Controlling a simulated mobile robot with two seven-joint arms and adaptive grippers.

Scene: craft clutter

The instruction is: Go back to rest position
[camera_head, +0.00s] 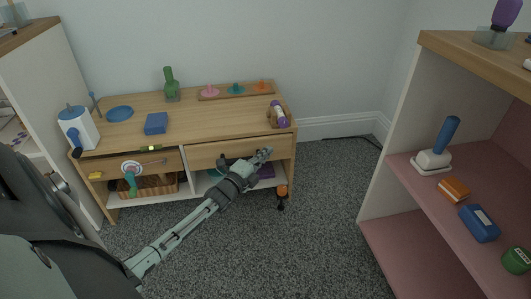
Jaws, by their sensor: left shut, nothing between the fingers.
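My left gripper (264,154) is shut and empty. My left arm reaches up from the lower left, and the gripper is in front of the right-hand drawer (215,155) of the wooden desk (190,115). I cannot tell whether the gripper touches the drawer front. My right gripper is not in view.
The desk holds a green bottle (170,85), a blue block (156,123), a blue disc (120,113) and a white-blue device (76,129). A shelf (425,40) with pink boards stands at right. Grey carpet (300,240) between them is clear.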

